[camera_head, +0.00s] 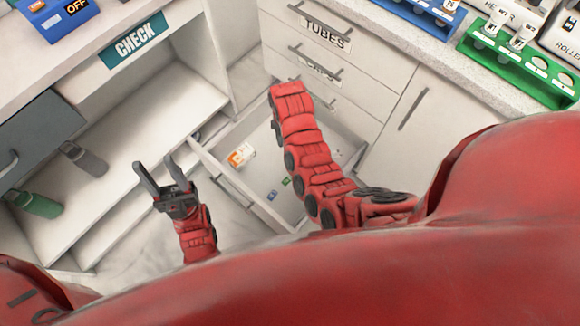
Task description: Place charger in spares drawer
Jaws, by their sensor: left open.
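An open drawer (222,178) low in the white cabinet shows in the head view; its label is not visible, so I cannot confirm it is the spares drawer. Inside lie an orange-and-white box (241,155) and small blue and green items (272,195). I cannot make out a charger for certain. My left gripper (156,163) is open and empty, left of the open drawer and in front of the shelf unit. My right arm reaches across the open drawer and hides part of it; its gripper does not show.
A drawer labelled TUBES (325,35) is shut above. A shelf unit with a CHECK sign (137,39) stands left, with green (36,204) and grey (86,160) cylindrical things near its left side. A green rack (520,65) stands on the right counter.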

